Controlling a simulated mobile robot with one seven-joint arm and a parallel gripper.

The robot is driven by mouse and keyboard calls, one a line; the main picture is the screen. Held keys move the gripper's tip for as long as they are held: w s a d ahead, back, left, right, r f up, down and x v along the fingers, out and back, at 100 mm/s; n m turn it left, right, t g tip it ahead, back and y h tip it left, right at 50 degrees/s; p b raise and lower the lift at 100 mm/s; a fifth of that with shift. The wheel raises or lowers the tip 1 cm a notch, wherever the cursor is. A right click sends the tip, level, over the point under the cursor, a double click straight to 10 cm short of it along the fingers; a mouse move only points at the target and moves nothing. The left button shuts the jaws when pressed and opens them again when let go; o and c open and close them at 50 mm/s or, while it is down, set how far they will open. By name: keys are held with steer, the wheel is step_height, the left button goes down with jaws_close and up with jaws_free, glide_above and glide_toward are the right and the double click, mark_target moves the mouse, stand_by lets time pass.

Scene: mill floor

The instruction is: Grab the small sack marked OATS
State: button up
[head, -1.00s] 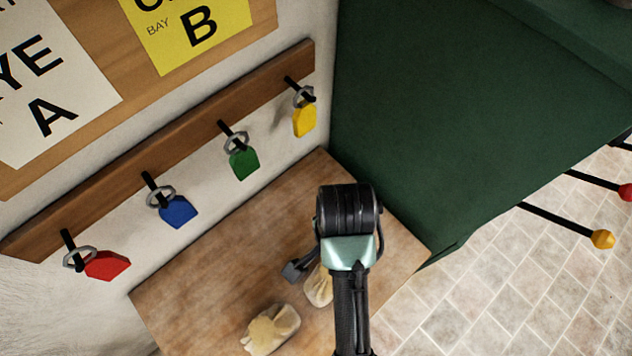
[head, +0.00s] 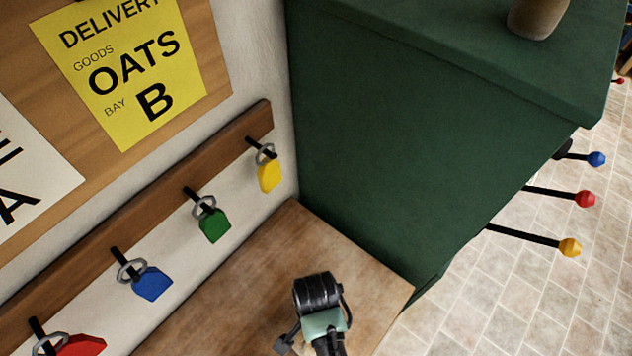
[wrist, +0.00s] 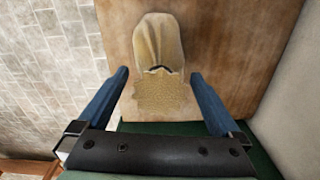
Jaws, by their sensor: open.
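A small beige sack (wrist: 158,38) lies on the wooden table top in the wrist view. My gripper (wrist: 160,76) is open, with one blue finger on each side of the sack and a gap on both sides. Nothing is held. In the head view my gripper (head: 289,340) is at the bottom edge above the table, and my arm and the frame edge hide the sacks almost wholly.
The wooden table (head: 368,284) stands against a green cabinet (head: 400,140) with coloured levers. Key tags hang from a wall rail (head: 150,205). A yellow notice (head: 135,70) reads DELIVERY, GOODS OATS, BAY B. Tiled floor (head: 520,290) lies at the right.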

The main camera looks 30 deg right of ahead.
steer(key=shift+f, duration=0.2)
jaws_close()
steer(key=shift+w+r, duration=0.1)
steer(key=shift+r, duration=0.05)
stand_by(0.4)
